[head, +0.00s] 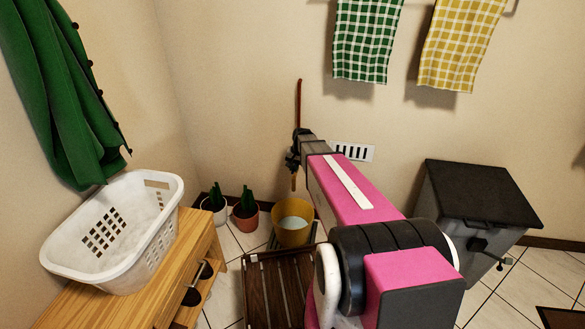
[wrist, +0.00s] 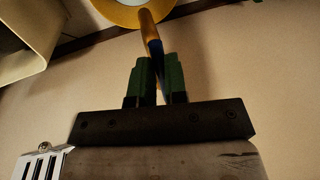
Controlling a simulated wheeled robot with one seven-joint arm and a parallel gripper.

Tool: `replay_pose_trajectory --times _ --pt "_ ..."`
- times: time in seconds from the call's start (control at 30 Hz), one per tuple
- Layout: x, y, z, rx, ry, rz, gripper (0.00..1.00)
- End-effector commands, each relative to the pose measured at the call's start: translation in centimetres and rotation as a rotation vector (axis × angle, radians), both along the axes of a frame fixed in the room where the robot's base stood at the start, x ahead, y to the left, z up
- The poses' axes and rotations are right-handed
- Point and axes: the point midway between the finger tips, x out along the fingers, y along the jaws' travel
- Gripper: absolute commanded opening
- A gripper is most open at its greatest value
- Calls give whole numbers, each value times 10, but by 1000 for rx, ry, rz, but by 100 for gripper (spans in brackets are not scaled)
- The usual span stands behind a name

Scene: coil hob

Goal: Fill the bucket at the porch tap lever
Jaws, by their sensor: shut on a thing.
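The yellow bucket (head: 293,237) stands upright on the floor by the wall, below the tap. A pale, water-like surface shows inside it; no falling stream can be made out. In the wrist view its rim (wrist: 118,14) shows at the top edge. My gripper (head: 293,158) is up at the wall tap, above the bucket. In the wrist view its green fingers (wrist: 157,82) are shut around a thin part of the tap, which I take as the lever. A brass-coloured tap piece (wrist: 150,35) extends from there towards the bucket. My gripper hides most of the tap.
A red-brown pipe (head: 298,100) runs up the wall above the tap. Two potted cacti (head: 230,212) stand left of the bucket, a slatted wooden rack (head: 272,290) in front. A wooden bench with a white laundry basket (head: 125,225) is left; a dark bin (head: 475,215) is right.

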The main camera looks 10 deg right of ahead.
Motion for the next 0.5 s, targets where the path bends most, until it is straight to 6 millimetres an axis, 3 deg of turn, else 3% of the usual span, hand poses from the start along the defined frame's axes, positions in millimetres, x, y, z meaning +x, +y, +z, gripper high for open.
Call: replay_pose_trajectory --times 0.5 --pt "-1 -2 0 0 0 39 0"
